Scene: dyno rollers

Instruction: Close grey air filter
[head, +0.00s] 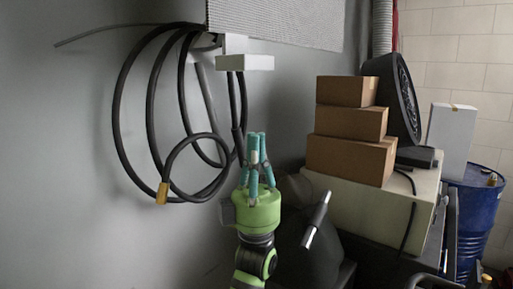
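A grey perforated panel (280,18), which may be the grey air filter, is on the wall at the top centre and is cut off by the top edge. A pale grey block (245,62) sits just below its left end. I cannot tell if the filter has an open lid or door. My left gripper (257,136), green with teal fingers, points up below the block, apart from it in the picture. Its fingertips appear close together and empty, but the slanted view hides whether they meet. My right gripper is not in view.
A black hose (118,110) hangs in loops on the wall left of my gripper. Stacked cardboard boxes (350,158) stand on a pale cabinet (370,208) at right. A black round fan-like object (398,95), a white box (450,138) and a blue barrel (478,215) are farther right.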

